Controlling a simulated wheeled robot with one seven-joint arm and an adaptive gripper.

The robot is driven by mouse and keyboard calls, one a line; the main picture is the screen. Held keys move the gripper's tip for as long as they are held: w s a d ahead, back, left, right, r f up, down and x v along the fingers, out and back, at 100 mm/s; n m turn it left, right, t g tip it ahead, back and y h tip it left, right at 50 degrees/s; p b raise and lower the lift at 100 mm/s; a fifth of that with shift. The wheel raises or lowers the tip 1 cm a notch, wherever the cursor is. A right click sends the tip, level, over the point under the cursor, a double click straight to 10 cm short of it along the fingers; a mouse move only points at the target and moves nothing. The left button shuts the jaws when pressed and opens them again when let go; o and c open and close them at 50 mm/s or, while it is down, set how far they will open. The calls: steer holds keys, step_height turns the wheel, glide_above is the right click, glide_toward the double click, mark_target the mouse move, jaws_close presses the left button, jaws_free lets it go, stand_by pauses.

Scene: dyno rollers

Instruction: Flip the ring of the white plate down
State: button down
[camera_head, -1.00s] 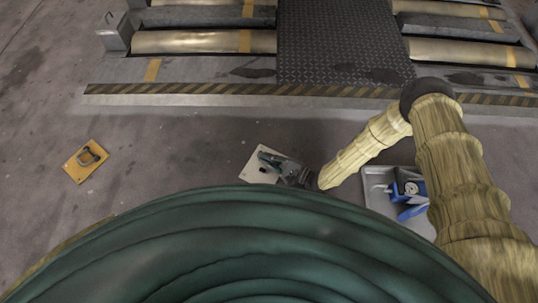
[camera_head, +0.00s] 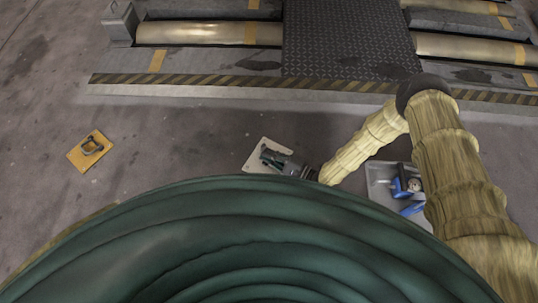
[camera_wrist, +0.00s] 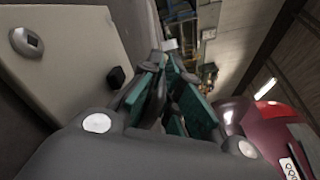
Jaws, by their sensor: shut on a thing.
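The white plate (camera_head: 252,161) lies on the floor in the middle of the head view. It fills the upper left of the wrist view (camera_wrist: 75,45), with a round bolt in its face. My gripper (camera_head: 268,155) reaches over the plate from the right, low and nearly level. In the wrist view its green-padded fingers (camera_wrist: 168,88) are close together beside a small dark block on the plate. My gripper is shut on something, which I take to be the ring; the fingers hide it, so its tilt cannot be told.
A yellow plate (camera_head: 76,157) with an upright-looking ring (camera_head: 92,146) lies on the floor at the left. A striped edge (camera_head: 200,84) and rollers lie behind. Floor between the plates is clear.

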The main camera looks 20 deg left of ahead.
steer(key=shift+s, duration=0.1)
steer(key=c, duration=1.7)
jaws_free()
steer(key=shift+o, duration=0.9)
steer(key=shift+d, duration=0.2)
steer(key=d, duration=0.3)
steer(key=s+d, duration=0.1)
steer(key=d, duration=0.3)
steer(key=s+d, duration=0.1)
steer(key=d, duration=0.3)
steer(key=shift+d, duration=0.25)
